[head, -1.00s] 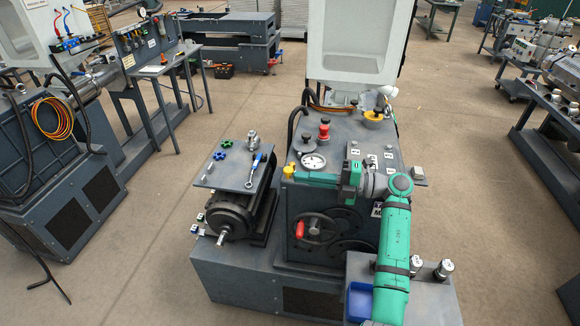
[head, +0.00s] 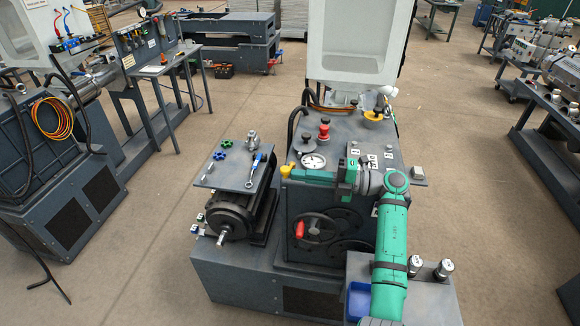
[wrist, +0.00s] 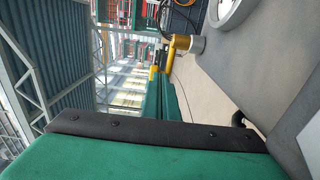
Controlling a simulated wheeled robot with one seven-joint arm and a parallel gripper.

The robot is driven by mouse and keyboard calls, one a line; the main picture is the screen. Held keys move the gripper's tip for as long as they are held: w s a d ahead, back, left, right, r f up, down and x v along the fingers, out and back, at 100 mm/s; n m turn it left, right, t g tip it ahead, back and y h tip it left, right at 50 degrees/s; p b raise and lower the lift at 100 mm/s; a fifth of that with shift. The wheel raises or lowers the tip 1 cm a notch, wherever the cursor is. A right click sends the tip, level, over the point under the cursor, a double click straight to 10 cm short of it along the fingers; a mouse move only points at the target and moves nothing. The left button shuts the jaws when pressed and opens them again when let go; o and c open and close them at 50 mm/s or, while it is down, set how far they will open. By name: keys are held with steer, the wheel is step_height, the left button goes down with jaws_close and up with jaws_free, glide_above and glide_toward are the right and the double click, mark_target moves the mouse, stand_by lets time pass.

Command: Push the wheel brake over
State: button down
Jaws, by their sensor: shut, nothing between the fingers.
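The wheel brake appears to be the small yellow lever (head: 286,171) at the left top edge of the machine, above the handwheel (head: 316,228) with its red handle. In the wrist view the yellow lever (wrist: 180,44) sits on a grey round base, just beyond my fingers. My green gripper (head: 298,174) reaches left across the machine's front top edge, with its tips right at the lever. It is shut and empty in the wrist view (wrist: 164,80). I cannot tell whether the tips touch the lever.
A white dial (head: 313,161) and a red knob (head: 324,129) stand on the machine top close behind my gripper. A side plate (head: 236,174) with blue and green knobs lies to the left. A blue bin (head: 359,302) is at the front.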

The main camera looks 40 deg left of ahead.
steer(key=shift+v, duration=2.05)
steer(key=shift+w+r, duration=0.1)
steer(key=shift+w, duration=0.05)
steer(key=v, duration=1)
steer(key=shift+d, duration=0.35)
